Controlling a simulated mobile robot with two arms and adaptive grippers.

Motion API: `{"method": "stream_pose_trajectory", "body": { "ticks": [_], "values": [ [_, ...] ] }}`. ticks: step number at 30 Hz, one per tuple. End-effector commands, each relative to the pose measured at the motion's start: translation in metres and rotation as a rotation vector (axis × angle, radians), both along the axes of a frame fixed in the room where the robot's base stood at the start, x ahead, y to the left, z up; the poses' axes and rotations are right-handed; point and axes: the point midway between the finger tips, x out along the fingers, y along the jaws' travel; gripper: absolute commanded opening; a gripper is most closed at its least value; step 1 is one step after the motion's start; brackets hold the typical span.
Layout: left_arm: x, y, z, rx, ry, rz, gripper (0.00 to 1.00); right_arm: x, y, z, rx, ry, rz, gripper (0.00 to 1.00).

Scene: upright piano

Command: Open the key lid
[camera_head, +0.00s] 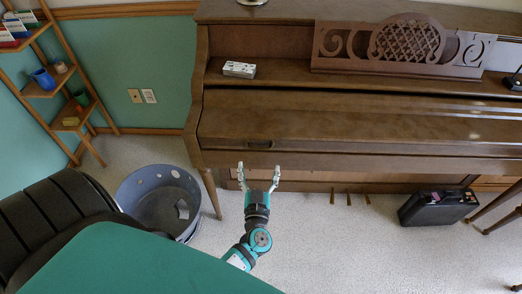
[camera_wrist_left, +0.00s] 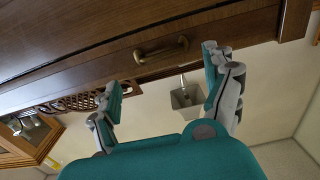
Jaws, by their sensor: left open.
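The brown key lid (camera_head: 360,122) of the upright piano (camera_head: 197,135) is closed and lies across the front of the piano in the head view. A small dark handle (camera_head: 259,144) sits near its left end. The same handle shows brass-coloured in the left wrist view (camera_wrist_left: 161,49), on the wooden edge. My left gripper (camera_head: 259,172) is open, with its fingers pointing toward the handle from the front, a little apart from it. In the left wrist view the fingers (camera_wrist_left: 163,90) stand on either side below the handle, with nothing between them. My right gripper is not in view.
A grey bin (camera_head: 133,187) stands on the floor left of my left arm. A white box (camera_head: 239,69) lies on the piano above the lid. A carved music stand (camera_head: 400,45) is behind it. A black case (camera_head: 437,207) stands on the floor at right.

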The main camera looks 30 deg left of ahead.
Motion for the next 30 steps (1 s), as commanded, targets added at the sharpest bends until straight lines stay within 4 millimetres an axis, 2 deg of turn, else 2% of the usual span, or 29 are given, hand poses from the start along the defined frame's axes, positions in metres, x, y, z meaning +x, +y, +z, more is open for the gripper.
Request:
{"method": "stream_pose_trajectory", "body": {
  "ticks": [1, 6, 12, 17, 25, 26, 30],
  "values": [
    [0.011, 0.006, -0.002, 0.002, -0.003, -0.001, 0.84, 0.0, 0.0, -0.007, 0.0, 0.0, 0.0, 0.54],
    [0.041, 0.025, -0.002, 0.002, -0.003, -0.001, 0.84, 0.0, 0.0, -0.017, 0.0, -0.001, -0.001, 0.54],
    [0.066, 0.04, -0.002, 0.002, 0.0, -0.002, 0.84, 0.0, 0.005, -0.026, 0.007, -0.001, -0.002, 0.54],
    [0.074, 0.045, -0.001, 0.001, 0.001, -0.002, 0.84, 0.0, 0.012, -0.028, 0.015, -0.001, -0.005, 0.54],
    [0.075, 0.046, 0.0, 0.001, 0.002, -0.002, 0.84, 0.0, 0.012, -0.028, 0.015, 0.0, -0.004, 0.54],
    [0.075, 0.046, 0.0, 0.001, 0.002, -0.002, 0.83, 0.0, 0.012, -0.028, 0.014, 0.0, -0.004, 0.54],
    [0.075, 0.046, 0.0, 0.0, 0.001, -0.002, 0.65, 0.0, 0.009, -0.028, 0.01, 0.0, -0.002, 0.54]
  ]
}}
